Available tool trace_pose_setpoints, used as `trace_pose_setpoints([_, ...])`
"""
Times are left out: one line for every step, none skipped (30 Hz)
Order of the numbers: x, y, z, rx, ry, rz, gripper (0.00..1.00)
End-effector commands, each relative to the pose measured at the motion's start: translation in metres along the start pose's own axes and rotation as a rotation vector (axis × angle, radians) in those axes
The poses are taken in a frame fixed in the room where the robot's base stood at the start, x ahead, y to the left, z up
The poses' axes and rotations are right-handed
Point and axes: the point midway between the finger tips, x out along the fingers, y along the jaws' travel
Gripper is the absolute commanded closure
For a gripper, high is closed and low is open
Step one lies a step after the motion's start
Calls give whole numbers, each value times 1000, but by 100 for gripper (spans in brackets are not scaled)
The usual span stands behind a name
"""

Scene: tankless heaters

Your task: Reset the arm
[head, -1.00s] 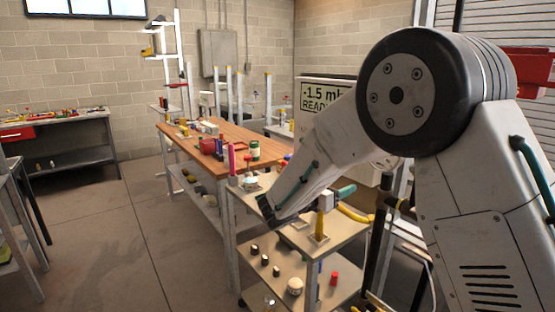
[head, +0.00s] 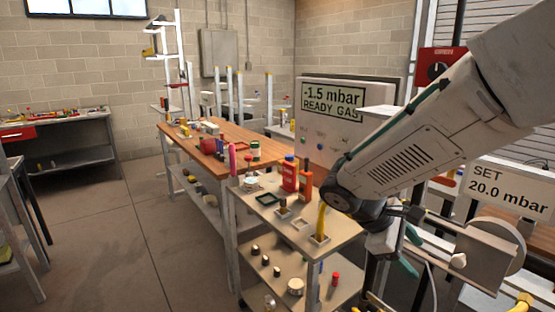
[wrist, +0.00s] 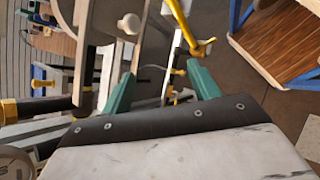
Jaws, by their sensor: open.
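My gripper (head: 411,250) is at the right of the head view, past the right edge of the small cart. My arm comes down to it from the upper right. In the wrist view its two green fingers (wrist: 160,85) stand apart, with nothing held between them. A grey metal fixture with a white knob (wrist: 128,24) lies beyond the left finger, and a yellow pipe (wrist: 185,25) lies beyond the gap. I cannot tell whether the fingers touch either one.
The cart (head: 338,238) holds a red bottle (head: 290,174) and a yellow-handled tool (head: 321,220). Behind stand a wooden workbench (head: 190,140) and a panel reading -1.5 mbar (head: 333,98). A SET 20.0 mbar sign (head: 507,187) is at right. The floor at left is clear.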

Motion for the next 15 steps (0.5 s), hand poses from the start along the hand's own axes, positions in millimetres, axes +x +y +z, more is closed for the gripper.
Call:
trace_pose_setpoints([0, -15, 20, 91, 42, -72, 39])
trace_pose_setpoints([0, -24, 29, 144, 65, -117, 39])
trace_pose_setpoints([0, -37, 40, 213, 97, -176, 39])
trace_pose_setpoints([-1, -46, 48, 263, 120, -220, 39])
trace_pose_setpoints([-2, -55, 55, 313, 143, -261, 39])
trace_pose_setpoints([-4, -67, 65, 377, 172, -316, 39])
trace_pose_setpoints([-5, -75, 71, 424, 195, -355, 39])
trace_pose_setpoints([-7, -84, 77, 469, 218, -394, 39])
trace_pose_setpoints([-9, -94, 84, 527, 249, -441, 39])
trace_pose_setpoints([-11, -101, 89, 569, 273, -476, 39])
trace_pose_setpoints([-13, -108, 94, 610, 295, -510, 39])
trace_pose_setpoints([-16, -117, 101, 660, 326, -550, 39])
trace_pose_setpoints([-18, -123, 105, 695, 350, -576, 39])
trace_pose_setpoints([-20, -128, 109, 727, 372, -600, 39])
trace_pose_setpoints([-22, -134, 114, 764, 402, -626, 39])
